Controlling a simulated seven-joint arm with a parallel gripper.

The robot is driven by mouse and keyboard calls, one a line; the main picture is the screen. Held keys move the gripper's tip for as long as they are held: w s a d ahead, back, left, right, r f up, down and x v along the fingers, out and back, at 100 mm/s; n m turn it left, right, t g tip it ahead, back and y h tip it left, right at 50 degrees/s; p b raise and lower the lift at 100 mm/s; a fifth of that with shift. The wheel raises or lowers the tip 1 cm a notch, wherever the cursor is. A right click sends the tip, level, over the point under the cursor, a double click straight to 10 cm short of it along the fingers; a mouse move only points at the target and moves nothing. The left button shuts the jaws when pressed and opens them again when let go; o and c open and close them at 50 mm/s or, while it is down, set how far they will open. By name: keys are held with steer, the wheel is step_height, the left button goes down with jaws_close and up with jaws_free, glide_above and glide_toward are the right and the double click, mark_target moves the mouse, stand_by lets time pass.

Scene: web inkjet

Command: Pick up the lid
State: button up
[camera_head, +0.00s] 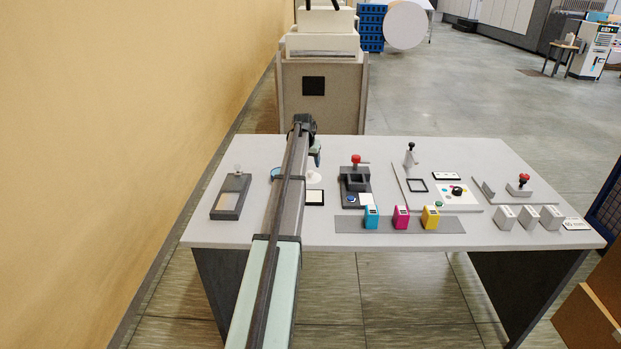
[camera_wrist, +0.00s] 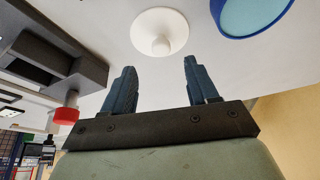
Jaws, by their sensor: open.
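A round white lid with a small white knob (camera_wrist: 158,20) lies on the table in the wrist view, just beyond my fingertips. In the head view the white lid (camera_head: 314,178) shows partly, just right of my arm. My gripper (camera_wrist: 161,68) is open and empty, its two dark blue fingers apart on either side of the line to the knob. The gripper (camera_head: 317,156) shows only partly in the head view, above the lid. A blue-rimmed round dish (camera_wrist: 252,14) sits near the lid; my arm partly hides this dish (camera_head: 275,173) in the head view.
The grey table (camera_head: 265,239) also holds a dark flat tray (camera_head: 231,197) at left and a dark holder with a red knob (camera_head: 356,160) right of the lid. Cyan, magenta and yellow cartridges (camera_head: 400,218) stand in front on a grey strip. A beige wall is at left.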

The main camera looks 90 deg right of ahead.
mark_target(311, 171)
steer(key=shift+x, duration=2.95)
steer(key=shift+w, duration=0.15)
steer(key=shift+c, duration=0.4)
jaws_close()
